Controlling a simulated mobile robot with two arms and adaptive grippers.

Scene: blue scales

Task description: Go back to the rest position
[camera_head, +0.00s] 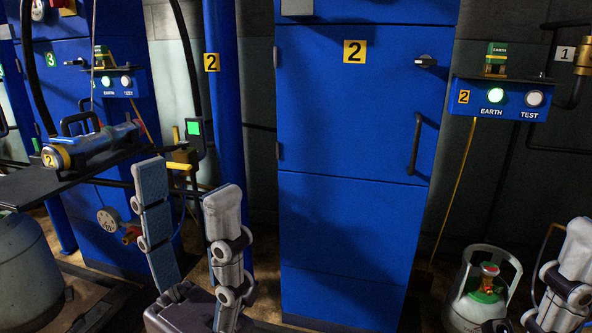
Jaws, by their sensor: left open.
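My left gripper (187,181) stands at the lower left of the middle with its fingers pointing up. The fingers are wide apart and nothing is between them. It is in front of the blue column and left of the big blue cabinet (345,230). My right gripper (572,268) shows only in part at the lower right corner, cut off by the picture edge. One grey finger is visible there, and I cannot tell whether it is open.
A grey gas cylinder (476,290) with a green and red valve stands beside my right gripper. A blue EARTH/TEST box (499,99) with a lit green lamp is above. At left, a dark shelf (40,189) holds a handled cylindrical tool (91,146). A large grey tank (28,265) is below.

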